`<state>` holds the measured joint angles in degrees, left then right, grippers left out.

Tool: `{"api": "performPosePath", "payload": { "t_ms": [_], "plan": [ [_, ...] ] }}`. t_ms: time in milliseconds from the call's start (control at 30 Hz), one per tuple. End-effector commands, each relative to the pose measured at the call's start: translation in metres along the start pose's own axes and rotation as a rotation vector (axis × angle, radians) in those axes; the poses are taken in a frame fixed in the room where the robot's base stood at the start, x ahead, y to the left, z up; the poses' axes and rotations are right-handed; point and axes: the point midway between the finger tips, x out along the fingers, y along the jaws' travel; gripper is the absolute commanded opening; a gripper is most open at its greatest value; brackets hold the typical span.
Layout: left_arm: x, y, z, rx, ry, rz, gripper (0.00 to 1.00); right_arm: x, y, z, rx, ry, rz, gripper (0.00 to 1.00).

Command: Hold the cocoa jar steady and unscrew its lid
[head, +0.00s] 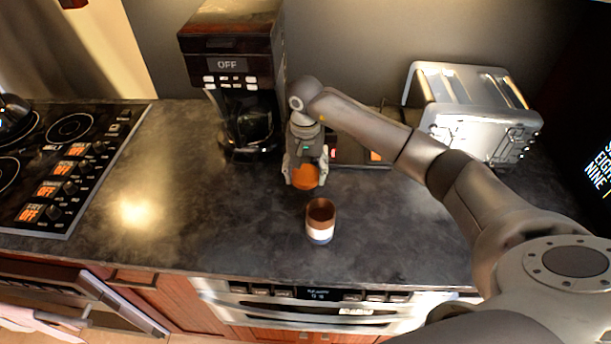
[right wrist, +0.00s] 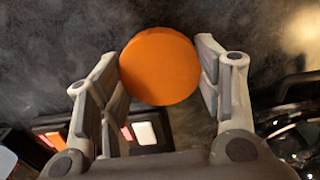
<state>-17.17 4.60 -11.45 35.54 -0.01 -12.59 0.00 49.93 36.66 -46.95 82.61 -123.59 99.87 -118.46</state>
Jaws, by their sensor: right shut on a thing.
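The cocoa jar (head: 320,222) stands upright and open on the dark counter, with a brown inside and a white and blue band. The orange lid (head: 305,177) is off the jar, behind it and a little to the left. My right gripper (head: 306,180) is shut on the lid. In the right wrist view the round orange lid (right wrist: 160,66) sits between the two fingers of the right gripper (right wrist: 162,80). The jar does not show in the right wrist view. My left gripper is in neither view.
A coffee maker (head: 233,75) stands behind and left of the right gripper. A silver toaster (head: 470,110) is at the back right. A stove (head: 60,165) is at the left. The counter (head: 190,200) left of the jar is clear. An oven front (head: 330,310) lies below the counter edge.

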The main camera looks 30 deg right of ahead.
Motion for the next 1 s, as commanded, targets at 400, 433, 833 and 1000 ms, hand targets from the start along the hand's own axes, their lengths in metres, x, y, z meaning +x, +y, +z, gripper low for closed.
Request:
{"api": "performPosePath", "payload": {
  "t_ms": [400,433,833,1000],
  "plan": [
    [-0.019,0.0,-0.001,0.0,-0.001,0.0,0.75,0.028,0.0,0.002,-0.001,-0.001,0.001,0.32],
    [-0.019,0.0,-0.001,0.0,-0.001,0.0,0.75,0.028,0.0,0.002,-0.001,-0.001,0.001,0.32],
    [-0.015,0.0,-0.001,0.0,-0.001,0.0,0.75,0.03,0.0,0.002,-0.001,-0.001,0.001,0.81],
    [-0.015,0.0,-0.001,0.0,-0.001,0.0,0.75,0.03,0.0,0.002,-0.001,-0.001,0.001,0.82]
  ]
}}
